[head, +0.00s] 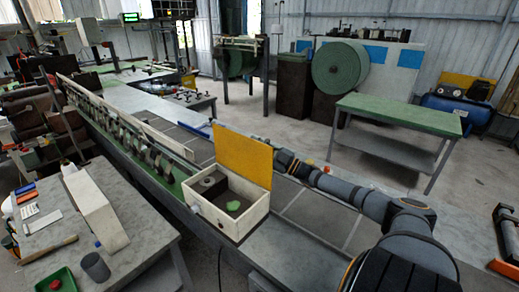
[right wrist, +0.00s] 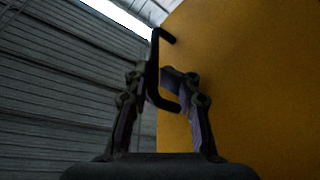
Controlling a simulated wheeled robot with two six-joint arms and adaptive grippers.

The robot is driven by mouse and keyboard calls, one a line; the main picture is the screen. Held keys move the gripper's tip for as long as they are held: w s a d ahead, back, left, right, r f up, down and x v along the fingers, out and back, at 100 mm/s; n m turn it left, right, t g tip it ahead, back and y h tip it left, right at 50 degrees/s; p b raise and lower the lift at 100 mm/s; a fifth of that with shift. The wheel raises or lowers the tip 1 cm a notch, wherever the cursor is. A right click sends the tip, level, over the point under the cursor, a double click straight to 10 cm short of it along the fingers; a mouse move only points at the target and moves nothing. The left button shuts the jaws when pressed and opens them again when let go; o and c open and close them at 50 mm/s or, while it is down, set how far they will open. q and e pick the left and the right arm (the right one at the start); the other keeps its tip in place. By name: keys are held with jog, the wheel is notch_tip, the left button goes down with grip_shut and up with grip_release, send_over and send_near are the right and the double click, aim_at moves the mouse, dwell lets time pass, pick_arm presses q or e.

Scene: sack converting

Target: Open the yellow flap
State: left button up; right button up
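The yellow flap (head: 243,158) stands raised, close to upright, along the far edge of a cream box (head: 240,226). The box is open at the top; a dark roll (head: 209,184) and a green piece (head: 233,206) lie inside. In the right wrist view the flap (right wrist: 245,85) fills the right side, with a black bar handle (right wrist: 155,75) on it. My right gripper (right wrist: 160,85) has its fingers on both sides of the handle, and their tips close in against it. In the head view the right gripper (head: 281,159) is beside the flap's right edge, partly hidden. My left gripper is not in view.
The box sits on a long grey machine bed (head: 160,187). A grey table (head: 97,225) with tools and a dark cup (head: 95,266) is at the left front. A green-topped table (head: 397,117) stands at the back right, with open floor around it.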

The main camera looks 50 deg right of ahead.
aim_at(264, 150)
jog(key=v, duration=0.3)
jog(key=shift+s+d+f, duration=0.1)
jog(key=shift+d+f, duration=0.05)
jog(key=shift+d, duration=0.15)
